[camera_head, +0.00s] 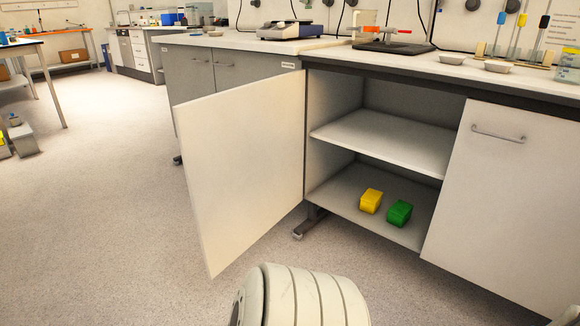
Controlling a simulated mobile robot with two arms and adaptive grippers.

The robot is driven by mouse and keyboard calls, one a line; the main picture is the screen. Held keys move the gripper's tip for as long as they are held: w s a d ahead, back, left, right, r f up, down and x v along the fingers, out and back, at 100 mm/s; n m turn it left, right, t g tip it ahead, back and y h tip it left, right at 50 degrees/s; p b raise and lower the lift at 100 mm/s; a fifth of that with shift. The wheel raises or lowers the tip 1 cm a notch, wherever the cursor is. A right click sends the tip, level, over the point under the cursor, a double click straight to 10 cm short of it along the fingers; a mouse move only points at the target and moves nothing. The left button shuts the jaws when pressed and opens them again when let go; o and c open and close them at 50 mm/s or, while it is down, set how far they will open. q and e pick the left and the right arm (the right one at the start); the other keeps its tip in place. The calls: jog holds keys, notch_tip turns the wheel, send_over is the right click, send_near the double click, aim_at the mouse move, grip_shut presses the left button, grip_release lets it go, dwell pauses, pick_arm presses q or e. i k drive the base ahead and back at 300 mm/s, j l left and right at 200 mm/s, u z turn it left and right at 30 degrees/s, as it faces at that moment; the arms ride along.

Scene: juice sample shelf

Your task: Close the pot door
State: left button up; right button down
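A plain pale cabinet door (243,165) on the left side of a low lab cabinet stands wide open, swung out toward me. Its hinge edge is along the cabinet's left side wall, and its free edge is at the left, low over the floor. The open compartment shows a middle shelf (385,142) and a bottom shelf (345,190). A yellow box (371,200) and a green box (399,213) sit on the bottom shelf. No pot is seen. The right door (510,200), with a bar handle, is shut. Neither of my grippers is in view.
A white ringed part at the bottom middle looks like my own arm. The floor (90,210) left of the open door is clear; other benches stand farther back.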

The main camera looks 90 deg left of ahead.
aim_at(242, 147)
jog(key=k+j+u, duration=0.4)
jog(key=j, duration=0.2)
jog(key=k+j+u, duration=0.25)
jog(key=j+u, duration=0.2)
jog(key=j, duration=0.25)
jog(key=k+j, duration=0.15)
jog(key=j, duration=0.3)
jog(key=k+j, duration=0.1)
jog(key=j, duration=0.4)
jog(key=k+j+u, duration=0.1)
jog(key=j, duration=0.35)
jog(key=k+j, duration=0.2)
jog(key=j, duration=0.3)
jog(key=k+j, duration=0.1)
jog(key=j, duration=0.35)
jog(key=j+u, duration=0.4)
jog(key=j, duration=0.8)
jog(key=k, duration=0.05)
